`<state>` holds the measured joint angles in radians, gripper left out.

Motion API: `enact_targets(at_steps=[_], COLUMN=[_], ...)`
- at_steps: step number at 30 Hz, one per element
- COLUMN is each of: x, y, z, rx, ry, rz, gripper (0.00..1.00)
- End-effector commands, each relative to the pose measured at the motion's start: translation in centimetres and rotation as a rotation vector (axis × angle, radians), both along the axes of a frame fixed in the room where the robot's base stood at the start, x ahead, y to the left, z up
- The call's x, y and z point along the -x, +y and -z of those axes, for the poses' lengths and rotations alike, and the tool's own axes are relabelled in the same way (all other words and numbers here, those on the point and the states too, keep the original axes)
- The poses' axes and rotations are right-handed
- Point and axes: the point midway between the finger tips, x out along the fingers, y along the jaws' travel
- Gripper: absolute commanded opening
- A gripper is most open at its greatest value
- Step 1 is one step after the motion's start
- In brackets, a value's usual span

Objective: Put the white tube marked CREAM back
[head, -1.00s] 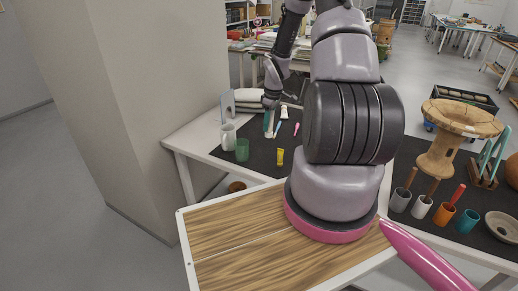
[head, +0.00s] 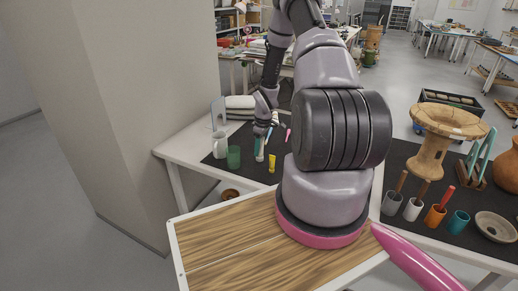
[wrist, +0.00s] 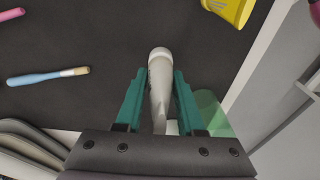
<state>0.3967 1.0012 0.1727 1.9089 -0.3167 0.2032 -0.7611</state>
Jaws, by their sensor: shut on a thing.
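The white tube (wrist: 159,80) is between the teal fingers of my gripper (wrist: 158,88) in the wrist view, its rounded end pointing away from the palm. I cannot read the word CREAM on it. In the head view my gripper (head: 261,138) is over the dark mat of the far left table, with the white tube (head: 260,156) below it, left of a small yellow tube (head: 272,163). The tube's lower part in the wrist view is partly hidden by my gripper. I cannot tell whether the tube touches the mat.
A green cup (head: 234,157) and a white mug (head: 219,145) stand left of my gripper. A blue-handled brush (wrist: 48,76) and a pink stick (wrist: 12,14) lie on the mat. Folded white cloths (head: 240,107) are behind.

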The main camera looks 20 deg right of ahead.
Motion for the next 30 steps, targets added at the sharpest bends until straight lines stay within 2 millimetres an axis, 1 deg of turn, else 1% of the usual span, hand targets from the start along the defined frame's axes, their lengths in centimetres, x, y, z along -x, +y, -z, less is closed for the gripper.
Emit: enact_targets(at_steps=[1,2,3,11,14,17,20,27,30], x=[0.0,0.0,0.0,0.0,0.0,0.0,0.2,0.7,0.9], y=[0.0,0.0,0.0,0.0,0.0,-0.1,-0.3,-0.7,-0.8], z=[0.1,0.0,0.0,0.0,-0.4,-1.5,-3.4,-8.6,-10.3], rx=[0.000,0.000,0.000,0.000,0.000,0.001,0.001,0.002,0.000], ry=[0.000,0.000,0.000,0.000,-0.001,-0.004,-0.003,-0.004,-0.003], rz=[0.000,0.000,0.000,0.000,0.000,0.000,0.002,0.001,0.001], gripper=[0.49,0.61,0.68,0.68,0.68,0.68,0.68,0.68,0.68])
